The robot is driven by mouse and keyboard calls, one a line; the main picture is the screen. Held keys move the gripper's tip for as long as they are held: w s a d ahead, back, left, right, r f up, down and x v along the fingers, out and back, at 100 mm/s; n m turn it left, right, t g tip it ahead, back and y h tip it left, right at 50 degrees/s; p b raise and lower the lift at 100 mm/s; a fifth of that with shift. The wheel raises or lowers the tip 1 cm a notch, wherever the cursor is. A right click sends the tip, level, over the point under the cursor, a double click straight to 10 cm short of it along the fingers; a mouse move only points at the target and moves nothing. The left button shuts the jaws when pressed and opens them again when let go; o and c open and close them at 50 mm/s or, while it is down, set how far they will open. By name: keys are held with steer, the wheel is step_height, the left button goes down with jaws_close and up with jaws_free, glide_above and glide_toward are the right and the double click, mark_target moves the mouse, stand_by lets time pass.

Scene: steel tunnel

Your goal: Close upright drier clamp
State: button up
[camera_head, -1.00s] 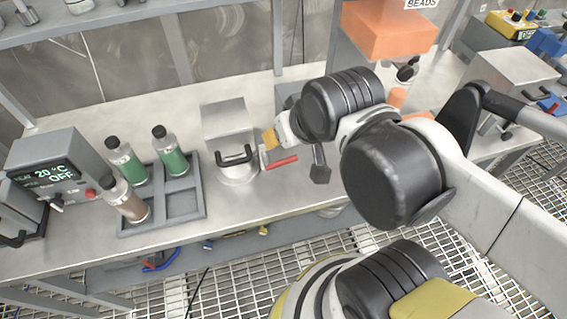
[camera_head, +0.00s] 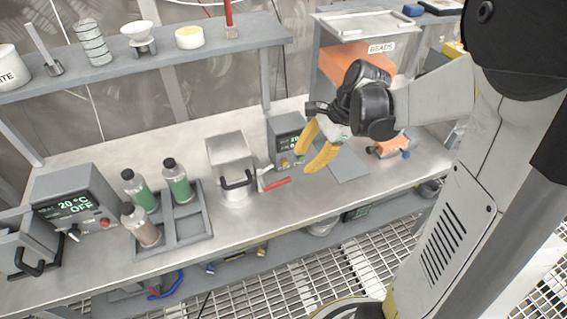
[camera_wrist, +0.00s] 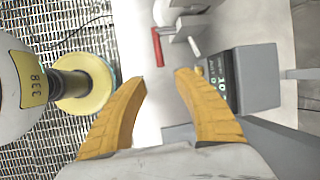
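The clamp (camera_head: 272,183) has a red handle. It sits low beside the steel drier housing (camera_head: 229,150), which has a black front handle (camera_head: 237,181). The red handle lies roughly level, pointing right along the bench. In the wrist view the clamp's red handle (camera_wrist: 157,47) is beyond my fingertips, near a pale lever (camera_wrist: 194,46). Whether the clamp is latched cannot be told. My gripper (camera_head: 305,158) is above the bench, right of the clamp and apart from it. Its yellow fingers are spread and empty, as the wrist view also shows (camera_wrist: 160,82).
A grey display unit (camera_head: 286,140) stands close behind my gripper. A rack (camera_head: 184,227) of bottles and a heater showing 20 °C (camera_head: 73,200) are on the left. An orange bead bin (camera_head: 355,60) is at the back right. The front bench strip (camera_head: 270,225) is clear.

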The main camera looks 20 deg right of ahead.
mark_target(291, 177)
steer(key=b+x, duration=0.4)
steer(key=x, duration=0.6)
steer(key=shift+r, duration=0.1)
jaws_close()
